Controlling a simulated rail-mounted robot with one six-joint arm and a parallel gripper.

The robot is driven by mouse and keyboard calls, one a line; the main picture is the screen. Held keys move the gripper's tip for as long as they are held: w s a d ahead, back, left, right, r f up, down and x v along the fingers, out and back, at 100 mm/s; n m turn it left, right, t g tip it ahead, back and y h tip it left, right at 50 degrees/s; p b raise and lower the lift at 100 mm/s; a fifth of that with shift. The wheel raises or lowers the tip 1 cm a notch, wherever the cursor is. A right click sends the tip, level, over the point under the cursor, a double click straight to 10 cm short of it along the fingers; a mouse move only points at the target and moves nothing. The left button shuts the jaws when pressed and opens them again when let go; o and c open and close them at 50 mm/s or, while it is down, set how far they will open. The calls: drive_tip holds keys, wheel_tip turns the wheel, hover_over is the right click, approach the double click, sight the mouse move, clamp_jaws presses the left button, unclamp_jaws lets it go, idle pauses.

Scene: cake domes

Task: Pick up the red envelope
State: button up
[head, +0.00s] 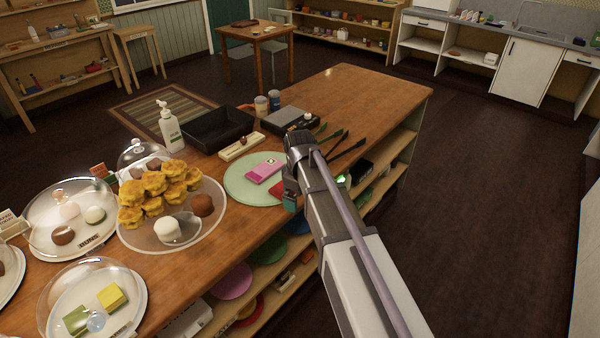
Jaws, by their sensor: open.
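A red item (276,187), which looks like the red envelope, lies on the round pale green board (238,183) on the wooden counter. Only its left part shows; my gripper covers the rest. A pink packet (264,170) lies beside it on the board. My gripper (290,203) is at the end of my arm, over the right side of the board, next to the red item. It is open, and I see nothing held. Its fingertips are small and partly hidden, so I cannot tell its exact height.
Dark tongs (345,147), a scale (290,120) and a black tray (217,128) are behind the board. A pump bottle (170,127) and a platter of yellow pastries (160,190) stand left, with glass domes (70,205). The far right counter (370,95) is clear.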

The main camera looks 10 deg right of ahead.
drive_tip(key=w+r+n+p, duration=0.3)
drive_tip(key=w+r+n, duration=0.1)
drive_tip(key=w+n, duration=1.05)
drive_tip(key=shift+n, duration=0.35)
drive_tip(key=f+b, duration=0.6)
drive_tip(key=shift+s+d, duration=0.1)
drive_tip(key=shift+s, duration=0.25)
wheel_tip(320, 180, down, 6)
drive_tip(key=b, duration=0.5)
drive_tip(key=shift+w+d+r, duration=0.1)
drive_tip(key=shift+r, duration=0.3)
drive_tip(key=c, duration=0.9)
